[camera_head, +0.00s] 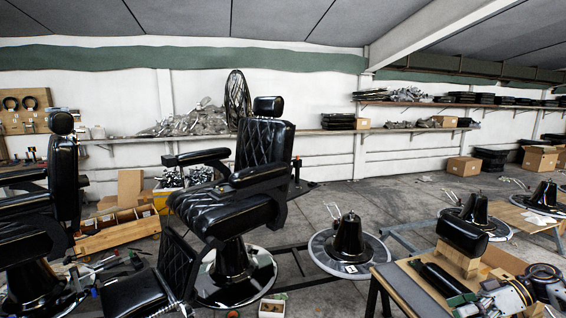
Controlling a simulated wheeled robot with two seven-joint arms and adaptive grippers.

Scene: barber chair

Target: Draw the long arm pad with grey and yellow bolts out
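A long, dark, rounded pad (440,278) lies on the wooden bench (397,280) at the lower right; it looks like the long arm pad, but I cannot make out grey or yellow bolts on it. A shorter black pad (462,236) rests on a wooden block (457,261) just behind it. My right gripper (468,304) is at the bottom right, close to the near end of the long pad. Its fingers are too small and crowded to tell whether they are open or touch the pad.
A black barber chair (248,180) stands in the middle, with another (62,190) at the left. A round chair base (349,240) stands left of the bench. Wooden crates (117,238) and scattered parts lie at the left. Grey floor (385,200) is open behind the bench.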

